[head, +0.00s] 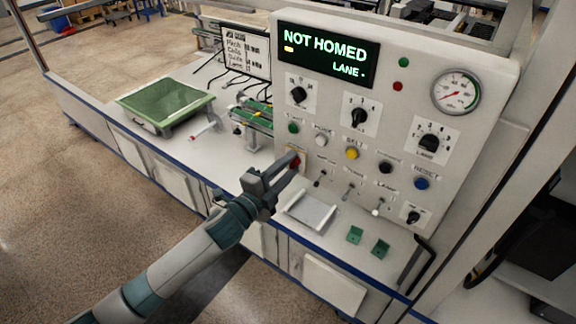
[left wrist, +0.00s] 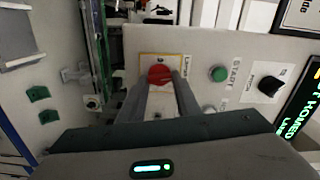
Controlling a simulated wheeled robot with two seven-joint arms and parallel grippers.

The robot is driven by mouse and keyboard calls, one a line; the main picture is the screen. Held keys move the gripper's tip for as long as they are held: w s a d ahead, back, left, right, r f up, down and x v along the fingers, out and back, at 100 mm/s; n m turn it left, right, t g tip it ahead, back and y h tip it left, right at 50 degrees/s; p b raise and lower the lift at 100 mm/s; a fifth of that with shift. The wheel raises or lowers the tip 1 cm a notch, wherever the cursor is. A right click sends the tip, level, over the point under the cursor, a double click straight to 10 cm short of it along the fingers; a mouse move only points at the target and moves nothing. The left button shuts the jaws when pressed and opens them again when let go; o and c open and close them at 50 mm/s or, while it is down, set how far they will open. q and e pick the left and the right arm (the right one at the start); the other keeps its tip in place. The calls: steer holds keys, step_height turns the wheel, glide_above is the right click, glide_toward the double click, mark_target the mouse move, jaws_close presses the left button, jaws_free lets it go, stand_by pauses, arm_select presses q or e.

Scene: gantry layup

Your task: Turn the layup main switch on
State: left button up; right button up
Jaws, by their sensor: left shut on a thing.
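The layup main switch is a red rotary knob (left wrist: 160,75) on a yellow-edged plate, low at the left side of the control panel; it also shows in the head view (head: 295,162), partly covered by the gripper. My left gripper (head: 289,168) reaches the panel with its fingers on either side of the red knob, shut on it. In the left wrist view the two fingers (left wrist: 162,88) straddle the knob. The panel display (head: 328,55) reads "NOT HOMED" and "LANE". My right gripper is in neither view.
The panel carries a green button (head: 293,128), a yellow button (head: 352,153), a blue button (head: 421,183), several black selector knobs and a gauge (head: 456,92). A metal tray (head: 311,213) and small green blocks (head: 354,235) lie on the bench below. A green-topped fixture (head: 166,101) stands at left.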

arm_select(q)
steer(key=shift+f+m, duration=0.1)
steer(key=shift+m, duration=1)
steer(key=o, duration=1)
steer(key=shift+o, duration=0.2)
steer(key=shift+s, duration=0.1)
steer(key=b+v, duration=0.5)
steer(key=v, duration=1.2)
steer(key=shift+a, duration=0.1)
